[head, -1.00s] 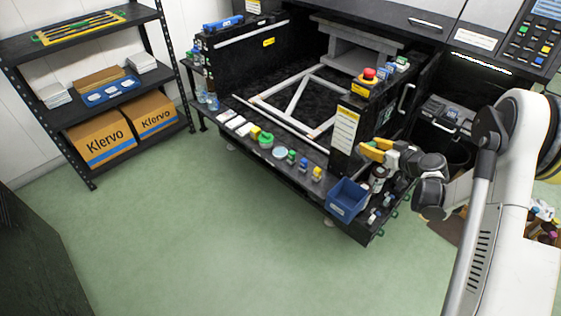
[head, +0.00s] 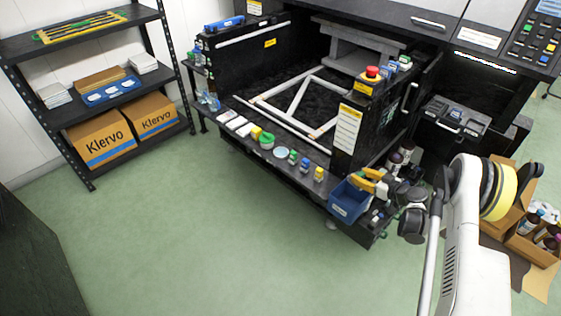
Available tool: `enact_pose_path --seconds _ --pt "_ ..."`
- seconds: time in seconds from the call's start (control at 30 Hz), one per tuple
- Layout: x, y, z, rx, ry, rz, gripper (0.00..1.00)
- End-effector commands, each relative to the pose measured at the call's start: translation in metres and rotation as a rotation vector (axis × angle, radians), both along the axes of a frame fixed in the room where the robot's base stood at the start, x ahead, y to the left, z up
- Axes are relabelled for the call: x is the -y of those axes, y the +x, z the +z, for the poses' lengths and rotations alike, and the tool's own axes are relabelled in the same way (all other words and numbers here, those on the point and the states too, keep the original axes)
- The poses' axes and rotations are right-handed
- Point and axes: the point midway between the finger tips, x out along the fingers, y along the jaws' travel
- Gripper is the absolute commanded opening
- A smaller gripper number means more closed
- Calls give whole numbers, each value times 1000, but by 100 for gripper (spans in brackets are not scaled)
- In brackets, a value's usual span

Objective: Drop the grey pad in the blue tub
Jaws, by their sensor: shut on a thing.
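The blue tub (head: 347,203) stands on the black ledge at the front right of the machine, its open top facing up. My gripper (head: 364,180), with yellow fingers, is just above the tub's back right rim. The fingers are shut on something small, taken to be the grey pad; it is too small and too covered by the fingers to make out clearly. The inside of the tub is partly hidden by the fingers and its walls.
Small bottles and jars (head: 293,158) line the ledge left of the tub. Dark bottles (head: 400,155) stand behind my gripper. A panel with a red button (head: 372,72) rises behind the tub. An open carton of bottles (head: 535,235) lies right. Green floor in front is clear.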

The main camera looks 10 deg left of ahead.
Motion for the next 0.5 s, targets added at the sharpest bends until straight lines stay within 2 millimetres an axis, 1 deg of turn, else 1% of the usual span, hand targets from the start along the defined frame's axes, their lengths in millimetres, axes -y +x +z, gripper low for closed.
enact_pose_path --seconds 0.03,0.13,0.4,0.43,0.47,0.5 --pt "0 0 -8 0 0 0 6" --pt "0 0 -14 0 0 0 6" --pt "0 0 -15 0 0 0 6" --pt "0 0 -15 0 0 0 47" --pt "0 0 -15 0 0 0 56" --pt "0 0 -15 0 0 0 60"
